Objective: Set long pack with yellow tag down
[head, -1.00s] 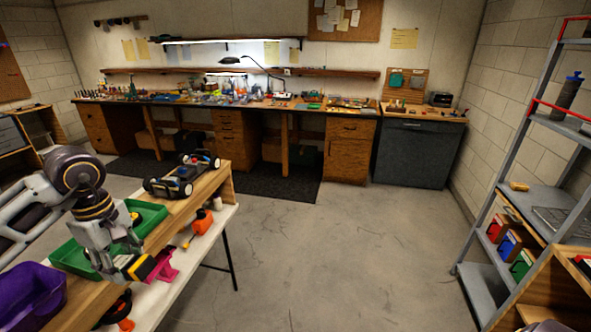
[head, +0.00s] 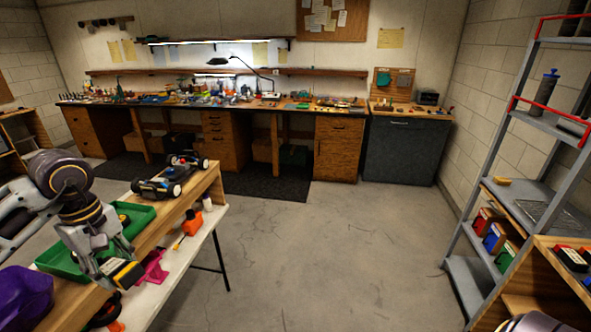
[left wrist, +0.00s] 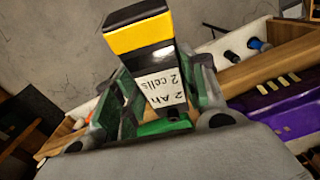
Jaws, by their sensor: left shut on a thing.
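The long pack with the yellow tag (left wrist: 152,62) is black, with a yellow band and a white label reading "2 Ah 2 cells". My left gripper (head: 118,268) is shut on it, one finger on each side in the left wrist view. In the head view, the pack's yellow-banded end (head: 128,273) sticks out of the gripper above the wooden bench near a pink part. The fingers hide part of the pack, and I cannot tell whether it touches a surface. My right gripper is not in view.
A green tray (head: 132,216) and an RC car chassis (head: 168,178) are on the bench's raised wooden shelf (head: 188,200). A purple bin (head: 22,297) is at the left. A pink part (head: 152,268) and an orange bottle (head: 191,223) are on the lower white tabletop (head: 190,262). Open floor lies to the right.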

